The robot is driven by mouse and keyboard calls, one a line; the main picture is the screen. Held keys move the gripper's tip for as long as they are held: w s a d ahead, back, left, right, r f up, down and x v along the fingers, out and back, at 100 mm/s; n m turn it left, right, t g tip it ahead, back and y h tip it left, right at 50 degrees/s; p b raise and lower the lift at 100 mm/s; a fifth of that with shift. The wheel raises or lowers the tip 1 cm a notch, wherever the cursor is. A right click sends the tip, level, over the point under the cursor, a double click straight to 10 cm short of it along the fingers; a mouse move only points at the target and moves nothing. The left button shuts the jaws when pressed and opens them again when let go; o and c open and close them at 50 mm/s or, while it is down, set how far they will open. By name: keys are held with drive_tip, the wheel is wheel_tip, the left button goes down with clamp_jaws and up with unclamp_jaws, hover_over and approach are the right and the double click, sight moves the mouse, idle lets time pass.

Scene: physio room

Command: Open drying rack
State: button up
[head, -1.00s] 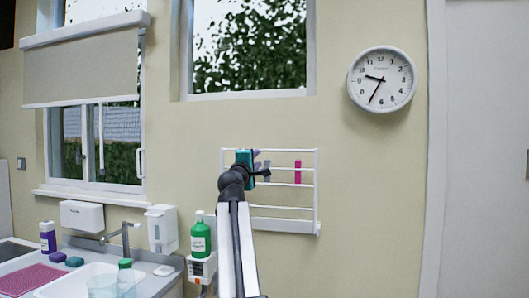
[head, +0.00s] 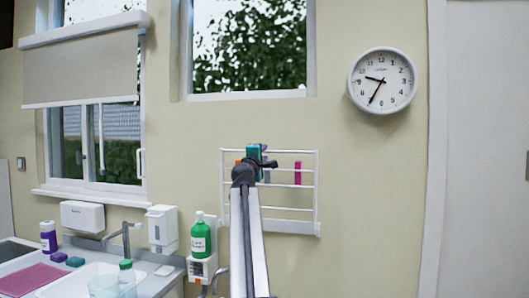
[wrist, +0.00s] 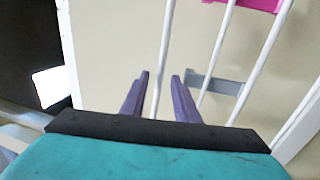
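The white drying rack (head: 310,191) is fixed to the wall in the head view, with several horizontal rods in a frame. In the wrist view its rods (wrist: 220,45) run steeply across the picture. My gripper (wrist: 161,82) has two purple fingers, spread apart. One white rod passes between them in the wrist view, with space on both sides; I cannot tell whether either finger touches it.
A pink piece (head: 298,172) and an orange piece (head: 239,163) are on the rack; a grey piece (wrist: 214,83) is close to my right finger. The wall right of the rack is clear.

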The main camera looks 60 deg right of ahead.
sight(266, 151)
drive_tip(key=shift+x, duration=1.7)
clamp_jaws()
drive_tip(key=shift+a, duration=0.2)
